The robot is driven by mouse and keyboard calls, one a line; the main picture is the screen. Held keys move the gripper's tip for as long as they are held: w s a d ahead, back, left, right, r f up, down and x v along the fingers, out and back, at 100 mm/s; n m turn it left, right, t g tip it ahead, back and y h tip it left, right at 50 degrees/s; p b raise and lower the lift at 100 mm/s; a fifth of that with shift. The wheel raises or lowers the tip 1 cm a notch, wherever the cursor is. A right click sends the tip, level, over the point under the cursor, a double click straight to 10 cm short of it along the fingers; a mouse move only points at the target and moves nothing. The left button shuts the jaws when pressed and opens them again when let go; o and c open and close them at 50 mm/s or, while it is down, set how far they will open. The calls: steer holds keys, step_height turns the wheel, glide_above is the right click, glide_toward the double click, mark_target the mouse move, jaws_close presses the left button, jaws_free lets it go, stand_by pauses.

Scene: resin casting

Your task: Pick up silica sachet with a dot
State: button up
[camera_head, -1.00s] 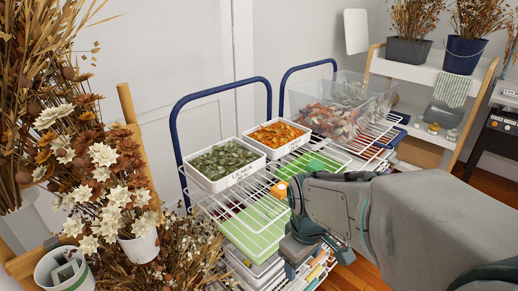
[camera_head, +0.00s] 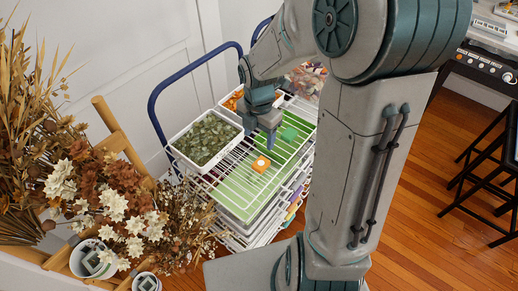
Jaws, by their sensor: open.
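A small orange square piece (camera_head: 261,163) with a pale spot on top lies on the white wire rack (camera_head: 215,187). It may be the sachet with a dot, but it is too small to be sure. A green piece (camera_head: 289,134) lies farther back on the same rack; I cannot make out any mark on it. My gripper (camera_head: 270,138) points down over the rack, just behind the orange piece and left of the green one. It is open and I see nothing held in it. Its fingertips are small, and their height above the rack is unclear.
A white tray of green lichen (camera_head: 206,139) stands left of my gripper, and a tray of orange material (camera_head: 233,101) is partly hidden behind it. The rack's blue handle (camera_head: 170,85) rises at the back left. Dried flowers (camera_head: 115,205) crowd the left.

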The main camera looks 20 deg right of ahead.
glide_above(260, 164)
steer(key=f, duration=0.7)
steer(key=shift+s+a+f, duration=0.15)
steer(key=shift+a+f, duration=0.1)
steer(key=shift+f, duration=0.1)
steer(key=shift+d+f, duration=0.2)
steer(key=shift+f, duration=2.75)
steer(key=c, duration=1.1)
